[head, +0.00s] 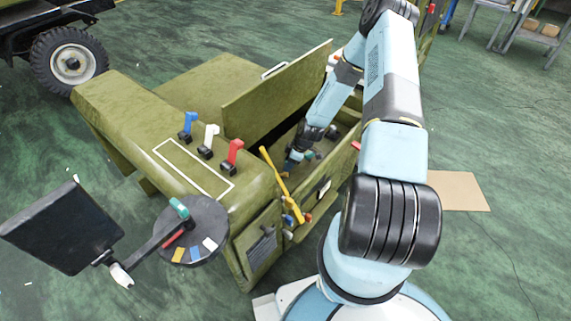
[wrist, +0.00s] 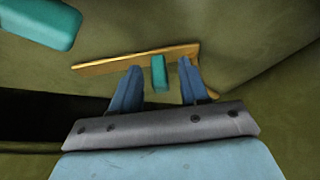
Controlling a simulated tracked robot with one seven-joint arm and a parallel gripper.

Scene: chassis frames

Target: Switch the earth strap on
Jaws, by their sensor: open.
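My gripper (wrist: 159,66) is open in the wrist view. Its two blue fingers stand on either side of a small teal tab (wrist: 158,72), which sits against a thin tan bar (wrist: 100,66). I cannot tell whether the fingers touch the tab. A larger teal block (wrist: 40,20) is at the upper left of that view. No label shows which part is the earth strap switch.
Blue, white and red levers (head: 211,137) stand on the chassis top. A raised panel (head: 275,90) borders the compartment at the back. A yellow bar (head: 279,180) leans at the front edge. A round dial (head: 195,225) and a black screen (head: 62,228) are at the lower left.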

